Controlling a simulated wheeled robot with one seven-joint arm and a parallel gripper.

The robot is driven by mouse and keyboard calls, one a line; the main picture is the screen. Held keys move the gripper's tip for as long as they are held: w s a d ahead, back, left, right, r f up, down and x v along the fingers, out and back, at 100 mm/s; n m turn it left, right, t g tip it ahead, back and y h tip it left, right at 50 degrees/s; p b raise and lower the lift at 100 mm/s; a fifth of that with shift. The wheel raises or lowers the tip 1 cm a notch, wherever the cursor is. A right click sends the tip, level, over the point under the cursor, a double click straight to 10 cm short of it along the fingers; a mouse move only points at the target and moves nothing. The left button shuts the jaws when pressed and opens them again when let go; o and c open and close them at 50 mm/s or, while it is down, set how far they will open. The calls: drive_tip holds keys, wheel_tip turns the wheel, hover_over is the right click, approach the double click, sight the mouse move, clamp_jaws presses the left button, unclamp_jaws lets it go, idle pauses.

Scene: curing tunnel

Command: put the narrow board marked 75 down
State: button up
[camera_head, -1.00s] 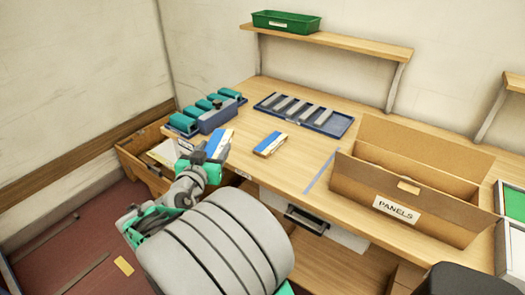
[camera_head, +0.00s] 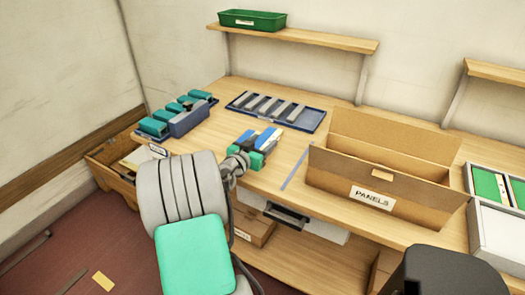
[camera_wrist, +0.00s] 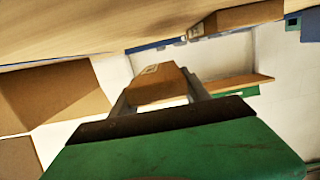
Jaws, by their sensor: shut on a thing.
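My gripper (camera_head: 262,143) is over the bench, shut on a narrow board (camera_head: 270,137) with blue and white on it. In the wrist view the held board (camera_wrist: 158,84) shows its brown side between the two fingers. No number can be read on it. A second, similar board (camera_head: 246,136) lies on the bench just left of the held one; it also shows in the wrist view (camera_wrist: 236,17). I cannot tell whether the held board touches the bench top.
A cardboard box marked PANELS (camera_head: 330,183) stands to the right, past a blue line (camera_head: 295,168) on the bench. A dark blue tray (camera_head: 312,121) with several grey bars lies behind. Teal blocks (camera_head: 152,127) stand at the left.

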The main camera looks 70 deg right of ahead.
drive_tip(key=f, duration=0.2)
drive_tip(key=d+f, duration=0.1)
drive_tip(key=f, duration=0.1)
drive_tip(key=shift+w+d+f, duration=0.1)
drive_tip(key=shift+d+f, duration=0.1)
drive_tip(key=shift+f, duration=0.2)
drive_tip(key=o, duration=1.4)
